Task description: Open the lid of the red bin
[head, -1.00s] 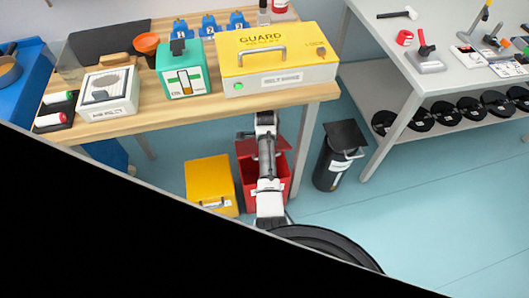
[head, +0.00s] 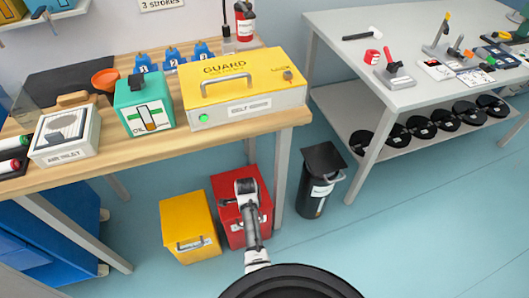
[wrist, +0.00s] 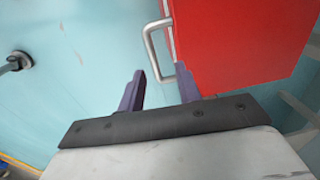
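The red bin (head: 228,187) stands on the floor under the front of the workbench, right of a yellow bin. Its lid looks down and flat in the head view, though my arm covers its middle. The wrist view shows a red panel (wrist: 235,40) with a silver bar handle (wrist: 150,48) on its left edge. My gripper (wrist: 156,70) is open, with two purple fingers apart and nothing gripped. The handle lies ahead of and between the fingertips in the picture, close to the right finger; contact cannot be told. The fingertips are hard to see in the head view.
The yellow bin (head: 188,222) stands close on the left. A bench leg (head: 282,180) and a black bin (head: 316,190) stand on the right. The wooden bench (head: 150,155) overhangs behind. The floor at right (head: 420,220) is clear.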

